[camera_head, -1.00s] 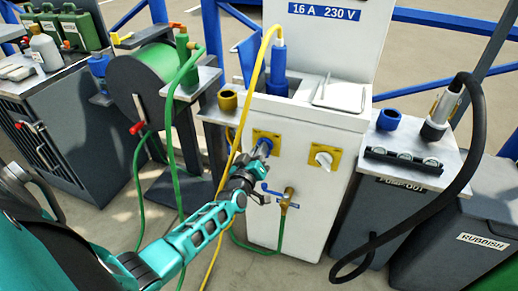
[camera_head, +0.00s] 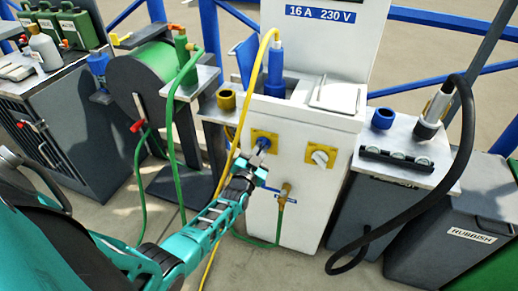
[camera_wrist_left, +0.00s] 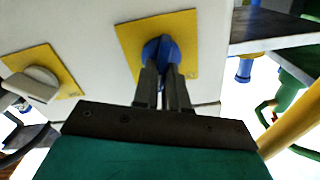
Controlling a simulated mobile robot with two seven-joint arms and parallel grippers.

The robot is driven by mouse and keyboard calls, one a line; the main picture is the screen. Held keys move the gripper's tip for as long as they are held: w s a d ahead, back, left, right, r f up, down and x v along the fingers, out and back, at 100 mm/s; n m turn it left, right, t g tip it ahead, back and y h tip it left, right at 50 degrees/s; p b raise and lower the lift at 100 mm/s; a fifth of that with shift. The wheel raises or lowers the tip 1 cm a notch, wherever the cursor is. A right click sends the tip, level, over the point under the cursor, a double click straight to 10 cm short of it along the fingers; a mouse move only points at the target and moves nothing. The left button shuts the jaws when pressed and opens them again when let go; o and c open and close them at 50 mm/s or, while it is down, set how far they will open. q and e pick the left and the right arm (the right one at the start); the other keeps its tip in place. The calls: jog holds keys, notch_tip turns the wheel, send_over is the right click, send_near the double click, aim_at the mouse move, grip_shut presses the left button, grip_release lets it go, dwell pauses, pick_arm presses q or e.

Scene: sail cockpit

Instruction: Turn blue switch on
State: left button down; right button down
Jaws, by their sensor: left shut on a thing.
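The blue switch (camera_head: 264,143) is a round knob on a yellow plate on the front of the white power pedestal (camera_head: 262,215). In the left wrist view the blue switch (camera_wrist_left: 160,48) stands between the fingers, with its grip roughly in line with them. My left gripper (camera_head: 259,151) is shut on it; the fingers (camera_wrist_left: 162,72) cover its lower part in the wrist view. My right gripper is in neither current view.
A white switch (camera_head: 320,156) on a second yellow plate sits to the right. A yellow cable (camera_head: 240,145) hangs close left of the gripper. A green hose reel (camera_head: 150,75) stands further left.

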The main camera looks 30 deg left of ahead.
pick_arm(q)
jog(key=m, duration=0.4)
jog(key=shift+d+f+m, duration=0.1)
jog(key=shift+d+m, duration=0.05)
jog(key=shift+m, duration=0.15)
pick_arm(e)
jog(key=shift+a, duration=0.1)
jog(key=shift+w+a+r, duration=0.1)
jog(key=shift+w+r, duration=0.1)
pick_arm(q)
jog(key=c, duration=1.2)
grip_release()
jog(key=shift+o, duration=0.2)
pick_arm(e)
jog(key=shift+s+f, duration=0.1)
jog(key=shift+f, duration=0.1)
